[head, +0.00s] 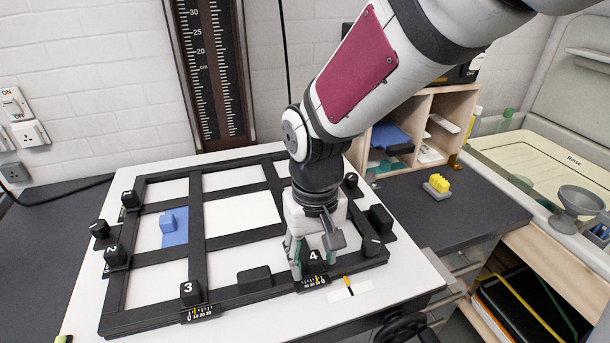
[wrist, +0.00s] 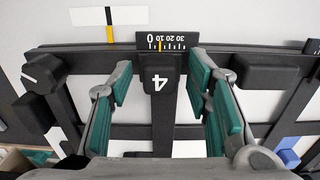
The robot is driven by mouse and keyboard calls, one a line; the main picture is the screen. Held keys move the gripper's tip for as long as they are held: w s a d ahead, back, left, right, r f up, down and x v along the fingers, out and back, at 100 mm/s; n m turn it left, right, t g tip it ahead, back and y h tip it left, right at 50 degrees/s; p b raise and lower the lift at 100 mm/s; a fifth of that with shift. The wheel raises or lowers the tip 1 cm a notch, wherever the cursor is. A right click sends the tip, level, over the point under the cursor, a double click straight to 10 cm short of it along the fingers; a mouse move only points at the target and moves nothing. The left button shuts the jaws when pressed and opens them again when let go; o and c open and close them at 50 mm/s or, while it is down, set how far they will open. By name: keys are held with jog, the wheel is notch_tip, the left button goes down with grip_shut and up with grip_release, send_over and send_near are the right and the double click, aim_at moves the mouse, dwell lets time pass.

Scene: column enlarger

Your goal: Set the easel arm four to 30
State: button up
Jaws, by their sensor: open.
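The black slider block marked 4 (head: 313,258) sits on the front bar of the black easel frame (head: 235,295), near its right corner. In the wrist view the block (wrist: 160,75) stands upside down between my fingers. Its scale (wrist: 167,41) runs 0 to 30, with the yellow pointer line close to the 0 end; the exact reading is too small to tell. My gripper (head: 312,262) is open and points down over the block. In the wrist view my gripper (wrist: 163,100) has green pads on both sides of the block, with a visible gap on each side.
Block 3 (head: 190,292) and a plain black block (head: 254,278) sit left along the same bar. A black knob (head: 372,245) is close on the right. A white strip with a yellow and black mark (head: 350,288) lies in front. A blue block (head: 168,219) is inside the frame.

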jog(key=shift+c, duration=0.6)
grip_shut()
jog(key=shift+s+a+r+p, duration=0.1)
jog(key=shift+s+a+p, duration=0.1)
jog(key=shift+a+p, duration=0.25)
jog(key=shift+a, duration=0.6)
jog(key=shift+d, duration=0.1)
jog(key=shift+o, duration=0.6)
grip_release()
